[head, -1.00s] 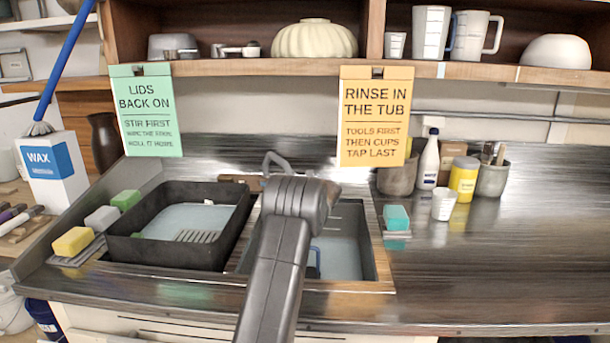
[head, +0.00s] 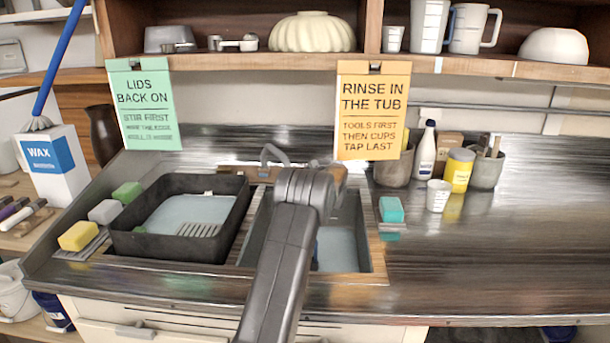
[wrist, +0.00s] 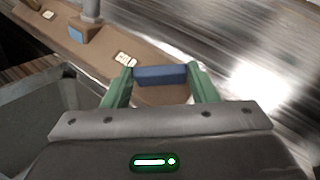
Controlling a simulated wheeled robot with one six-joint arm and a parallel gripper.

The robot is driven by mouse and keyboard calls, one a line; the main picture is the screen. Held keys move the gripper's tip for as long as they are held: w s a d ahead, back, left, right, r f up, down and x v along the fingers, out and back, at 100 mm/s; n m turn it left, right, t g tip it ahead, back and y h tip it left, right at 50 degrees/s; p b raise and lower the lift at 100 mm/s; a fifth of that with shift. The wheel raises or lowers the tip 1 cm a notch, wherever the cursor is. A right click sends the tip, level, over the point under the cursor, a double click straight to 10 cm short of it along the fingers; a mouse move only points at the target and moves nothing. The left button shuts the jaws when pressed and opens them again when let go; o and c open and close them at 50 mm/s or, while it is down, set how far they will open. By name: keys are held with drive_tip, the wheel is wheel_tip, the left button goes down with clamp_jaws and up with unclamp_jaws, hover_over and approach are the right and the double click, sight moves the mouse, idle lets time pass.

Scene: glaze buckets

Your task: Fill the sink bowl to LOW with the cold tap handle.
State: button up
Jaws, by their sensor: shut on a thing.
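The blue cold tap handle (wrist: 172,76) is in the wrist view, between the two green fingers of my gripper (wrist: 160,78), which is shut on it. The handle sits over a brown tap deck (wrist: 98,50) with small white labels. In the head view my arm hides the gripper and the handle. The grey tap spout (head: 268,153) curves up behind the arm. The sink bowl (head: 340,248) lies partly behind my arm, with a pale blue-grey surface inside. I cannot tell its water level or see a LOW mark.
A black tub (head: 130,243) stands left of the bowl, with sponges (head: 78,236) beside it. A teal sponge (head: 391,209) lies to the right, near a white cup (head: 438,195) and a yellow jar (head: 459,170). The right counter is mostly clear. A shelf and hanging signs (head: 372,110) are above.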

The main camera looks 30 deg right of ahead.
drive_tip(key=o, duration=1)
drive_tip(key=shift+s, duration=0.15)
drive_tip(key=s+b, duration=0.1)
drive_tip(key=s, duration=0.3)
drive_tip(key=s+r+b, duration=0.1)
drive_tip(key=s, duration=0.4)
drive_tip(key=s+b, duration=0.1)
drive_tip(key=s, duration=0.3)
drive_tip(key=shift+s+a+r, duration=0.15)
drive_tip(key=shift+s+a, duration=0.05)
drive_tip(key=shift+a, duration=0.15)
